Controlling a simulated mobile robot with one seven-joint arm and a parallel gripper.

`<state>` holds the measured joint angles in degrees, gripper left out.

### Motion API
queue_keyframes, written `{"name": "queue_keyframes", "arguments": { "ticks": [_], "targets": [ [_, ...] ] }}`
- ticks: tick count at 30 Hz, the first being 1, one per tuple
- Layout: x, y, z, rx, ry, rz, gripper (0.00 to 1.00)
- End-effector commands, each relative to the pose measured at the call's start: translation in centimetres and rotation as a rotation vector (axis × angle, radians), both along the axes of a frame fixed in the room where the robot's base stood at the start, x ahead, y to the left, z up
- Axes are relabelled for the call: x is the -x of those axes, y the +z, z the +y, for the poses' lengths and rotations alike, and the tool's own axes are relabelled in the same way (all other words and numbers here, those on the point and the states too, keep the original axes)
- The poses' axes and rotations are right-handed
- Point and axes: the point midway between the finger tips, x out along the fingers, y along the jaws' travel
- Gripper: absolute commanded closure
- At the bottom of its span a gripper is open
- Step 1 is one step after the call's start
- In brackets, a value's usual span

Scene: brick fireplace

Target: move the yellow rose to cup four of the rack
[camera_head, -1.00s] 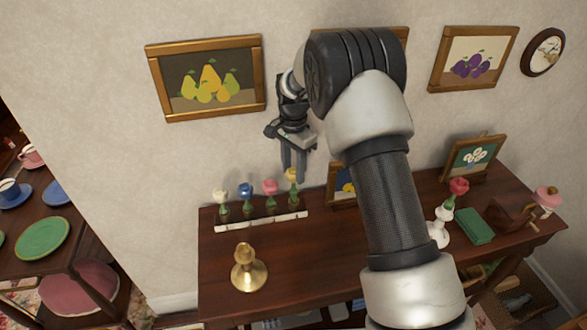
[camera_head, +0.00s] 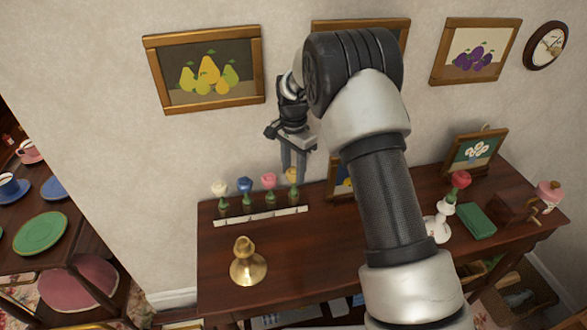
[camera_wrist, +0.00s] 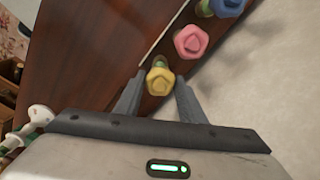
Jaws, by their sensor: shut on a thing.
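The yellow rose (camera_head: 291,175) is upright at the right end of the rack (camera_head: 262,216), the fourth flower from the left. My gripper (camera_head: 294,172) reaches down over it and is shut on it. In the wrist view the yellow rose (camera_wrist: 160,81) lies between the fingertips (camera_wrist: 159,92), with a bit of green stem showing. Whether its stem is seated in the end cup is hard to tell. White (camera_head: 220,189), blue (camera_head: 245,185) and pink (camera_head: 268,181) roses stand in the other places of the rack, to the left.
The rack stands on a dark wooden table (camera_head: 320,245) against the wall. A brass candlestick (camera_head: 248,262) stands in front. At right are a red rose (camera_head: 461,180) in a white holder, a green box (camera_head: 476,222) and a framed flower picture (camera_head: 474,152). Framed pictures hang behind.

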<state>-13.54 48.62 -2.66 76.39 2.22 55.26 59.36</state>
Motion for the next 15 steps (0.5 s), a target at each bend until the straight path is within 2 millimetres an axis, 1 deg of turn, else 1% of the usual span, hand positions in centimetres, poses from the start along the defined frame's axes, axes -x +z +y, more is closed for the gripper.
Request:
{"name": "queue_keyframes", "arguments": {
  "ticks": [10, 11, 12, 14, 15],
  "targets": [
    [0.01, -0.93, 0.0, 0.0, 0.0, 0.0, 0.8],
    [0.0, -0.81, 0.0, 0.0, 0.0, 0.0, 0.59],
    [0.0, -0.8, 0.0, 0.0, 0.0, 0.0, 0.52],
    [0.0, -0.8, 0.0, 0.0, 0.0, 0.0, 0.42],
    [0.0, -0.8, 0.01, 0.0, 0.0, 0.0, 0.42]
  ]
}}
